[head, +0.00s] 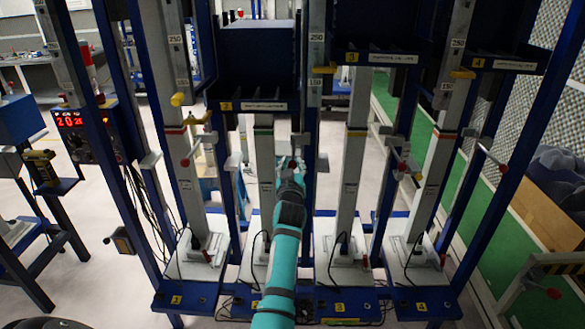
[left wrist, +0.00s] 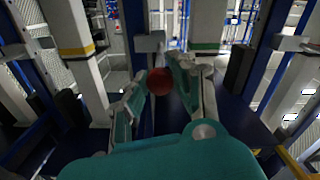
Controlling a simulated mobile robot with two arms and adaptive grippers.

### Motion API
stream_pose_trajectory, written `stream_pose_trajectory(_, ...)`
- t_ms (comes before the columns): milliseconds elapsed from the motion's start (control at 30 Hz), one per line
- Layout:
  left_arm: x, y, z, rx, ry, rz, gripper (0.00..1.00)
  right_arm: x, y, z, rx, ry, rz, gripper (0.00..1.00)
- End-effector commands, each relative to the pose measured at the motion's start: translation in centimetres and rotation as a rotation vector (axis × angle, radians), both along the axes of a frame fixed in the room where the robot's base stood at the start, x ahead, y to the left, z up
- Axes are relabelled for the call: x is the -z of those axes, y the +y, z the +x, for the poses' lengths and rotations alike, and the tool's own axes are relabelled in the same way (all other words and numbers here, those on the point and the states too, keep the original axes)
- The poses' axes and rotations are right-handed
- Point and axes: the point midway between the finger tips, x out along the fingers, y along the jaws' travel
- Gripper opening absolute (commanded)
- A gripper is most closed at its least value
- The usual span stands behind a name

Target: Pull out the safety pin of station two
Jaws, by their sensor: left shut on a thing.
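Station two has a pale column (head: 265,170) under a dark blue block (head: 255,75) that bears the number 2 on its front. My left gripper (head: 291,168) is beside this column, on its right, at mid height. In the left wrist view the red ball knob (left wrist: 159,81) of the safety pin sits between the fingertips of my left gripper (left wrist: 166,84), which is shut on it. A grey bracket (left wrist: 150,42) shows just beyond the knob. The pin's shaft is mostly hidden, so I cannot tell how deep it sits. My right gripper is not in view.
Similar columns stand on both sides, with red-knobbed pins at station one (head: 185,162) and further right (head: 402,167). Blue uprights (head: 314,100) stand close to my gripper. A control box with a red display (head: 85,130) is at the left. Black cables lie on the base plates.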

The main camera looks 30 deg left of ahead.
Motion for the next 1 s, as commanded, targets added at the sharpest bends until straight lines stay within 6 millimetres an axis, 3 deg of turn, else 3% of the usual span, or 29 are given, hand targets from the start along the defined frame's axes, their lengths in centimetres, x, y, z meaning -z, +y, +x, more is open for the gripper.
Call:
stream_pose_trajectory(167,0.2,-0.1,0.0,0.000,0.005,-0.002,0.00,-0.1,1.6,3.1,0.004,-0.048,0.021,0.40)
stream_pose_trajectory(200,0.2,0.0,0.0,0.000,0.005,-0.002,0.29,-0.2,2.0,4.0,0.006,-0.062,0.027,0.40)
stream_pose_trajectory(367,0.2,0.0,0.0,0.000,0.004,-0.001,0.49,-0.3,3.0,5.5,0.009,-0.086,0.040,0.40)
stream_pose_trajectory(533,0.1,0.0,0.0,0.000,0.003,-0.001,0.49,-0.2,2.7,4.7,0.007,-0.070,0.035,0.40)
stream_pose_trajectory(633,0.0,0.0,0.0,0.000,0.002,0.000,0.49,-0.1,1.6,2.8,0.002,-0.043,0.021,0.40)
stream_pose_trajectory(700,-0.5,0.0,0.0,-0.001,0.001,0.001,0.49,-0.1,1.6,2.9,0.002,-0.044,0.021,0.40)
stream_pose_trajectory(1000,-5.7,0.0,0.0,-0.001,-0.002,0.001,0.49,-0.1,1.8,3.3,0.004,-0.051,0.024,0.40)
